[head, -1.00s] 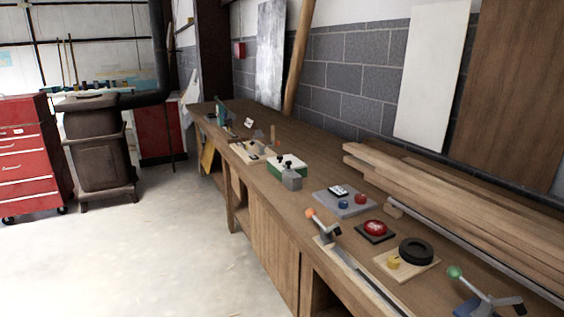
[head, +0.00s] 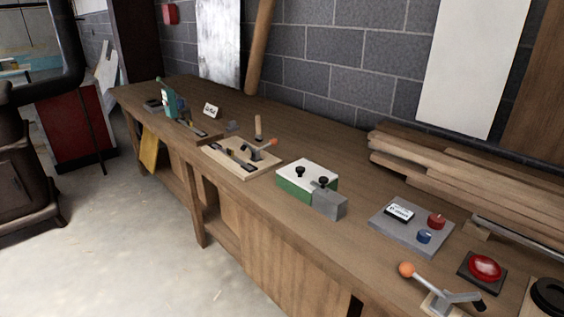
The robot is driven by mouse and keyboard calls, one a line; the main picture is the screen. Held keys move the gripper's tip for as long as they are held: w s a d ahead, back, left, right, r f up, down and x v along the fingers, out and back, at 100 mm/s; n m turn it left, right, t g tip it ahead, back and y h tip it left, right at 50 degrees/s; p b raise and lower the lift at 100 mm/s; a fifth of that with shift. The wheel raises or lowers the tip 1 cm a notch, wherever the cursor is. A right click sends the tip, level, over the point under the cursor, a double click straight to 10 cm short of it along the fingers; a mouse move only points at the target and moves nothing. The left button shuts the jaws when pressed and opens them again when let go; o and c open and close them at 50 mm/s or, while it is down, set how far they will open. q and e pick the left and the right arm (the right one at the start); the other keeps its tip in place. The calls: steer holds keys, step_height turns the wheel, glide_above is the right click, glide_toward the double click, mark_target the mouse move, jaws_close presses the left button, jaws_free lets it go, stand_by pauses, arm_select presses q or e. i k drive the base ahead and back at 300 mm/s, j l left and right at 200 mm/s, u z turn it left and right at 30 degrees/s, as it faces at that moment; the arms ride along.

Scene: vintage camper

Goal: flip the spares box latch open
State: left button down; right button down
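No box marked as spares can be read in the head view. A green box with a white top (head: 306,180) and two black knobs stands near the bench's front edge, with a grey block (head: 329,205) against its right end. A lever with an orange ball (head: 407,269) stands at the lower right. I cannot tell which of these, if any, is the latch. Neither of my grippers is in view.
The wooden workbench (head: 330,140) runs along the block wall. A grey panel with red and blue knobs (head: 411,226), a red button (head: 484,267) and stacked planks (head: 440,165) are at the right. A dark stove (head: 22,170) stands at left. The floor before the bench is clear.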

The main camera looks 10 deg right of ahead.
mark_target(323, 181)
steer(key=i+j, duration=0.3)
steer(key=i+j+z, duration=0.1)
steer(key=i+j, duration=0.2)
steer(key=j, duration=0.25)
steer(key=i+j, duration=0.25)
steer(key=j, duration=0.2)
steer(key=i+z, duration=0.05)
